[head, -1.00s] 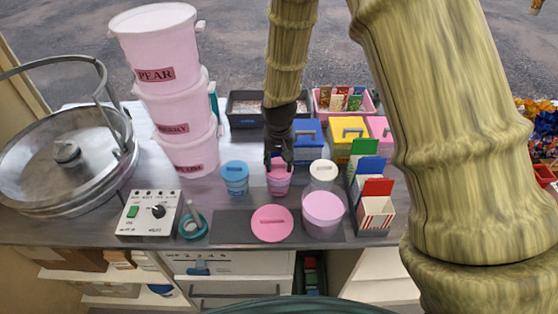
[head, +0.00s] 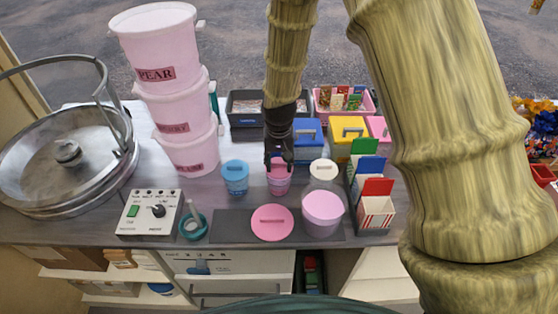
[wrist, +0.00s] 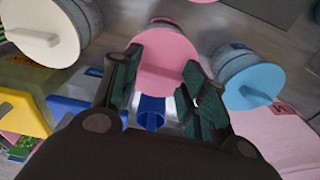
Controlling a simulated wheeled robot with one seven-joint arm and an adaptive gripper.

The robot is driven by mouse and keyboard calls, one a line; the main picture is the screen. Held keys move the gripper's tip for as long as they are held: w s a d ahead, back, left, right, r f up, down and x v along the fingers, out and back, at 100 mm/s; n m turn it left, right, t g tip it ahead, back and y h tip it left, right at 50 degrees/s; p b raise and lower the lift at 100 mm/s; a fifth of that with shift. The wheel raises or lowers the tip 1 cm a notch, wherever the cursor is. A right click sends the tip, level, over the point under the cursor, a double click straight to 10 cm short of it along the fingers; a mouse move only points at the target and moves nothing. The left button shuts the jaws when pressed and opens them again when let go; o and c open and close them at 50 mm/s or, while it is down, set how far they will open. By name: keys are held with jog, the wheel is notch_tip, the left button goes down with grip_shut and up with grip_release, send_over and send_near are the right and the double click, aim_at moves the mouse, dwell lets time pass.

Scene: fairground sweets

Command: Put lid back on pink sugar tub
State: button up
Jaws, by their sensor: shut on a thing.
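My gripper (head: 278,163) points down and is shut around the top of a small pink tub (head: 278,186). In the wrist view its round, plain pink top (wrist: 165,62) lies between the two fingers; I cannot tell whether they grip a lid or the tub's rim. A flat pink lid (head: 272,231) with a bar handle lies on the dark mat (head: 232,229) in front.
A blue tub (head: 236,178) stands left of my gripper and a white-lidded tub (head: 323,170) right. Striped boxes (head: 375,214) are farther right. A control box (head: 149,212) and stacked pink buckets (head: 165,75) stand left. Blue and yellow (head: 346,128) boxes are behind.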

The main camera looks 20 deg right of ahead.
dwell(0.9)
jog(key=o, duration=0.9)
jog(key=o, duration=0.5)
jog(key=shift+r+p, duration=2.7)
jog(key=shift+r, duration=0.8)
jog(key=shift+c, duration=0.4)
